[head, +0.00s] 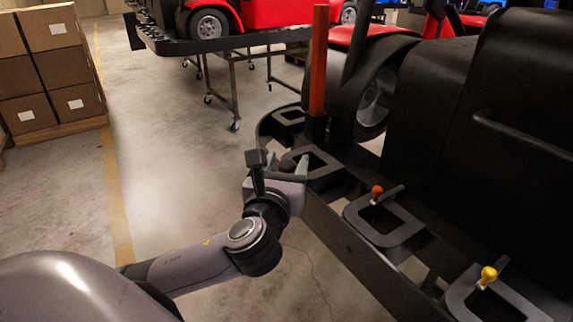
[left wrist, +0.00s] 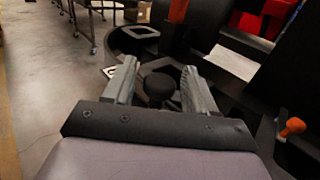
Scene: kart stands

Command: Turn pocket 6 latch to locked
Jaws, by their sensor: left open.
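A row of black pockets runs along the edge of the kart stand; no pocket numbers can be read. My left gripper (head: 296,168) is at one pocket (head: 325,165) near the stand's corner. In the left wrist view its two fingers (left wrist: 160,87) are open, one on each side of a black round latch knob (left wrist: 159,86). I cannot tell whether the fingers touch the knob. The latch's lever and base are mostly hidden. My right gripper is not in view.
Nearer pockets carry an orange-red knob (head: 377,190) and a yellow knob (head: 488,273). An orange-brown post (head: 318,65) rises beside the gripper's pocket. A black kart body (head: 480,110) stands at the right. Cardboard boxes (head: 60,70) are stacked far left. The floor at left is clear.

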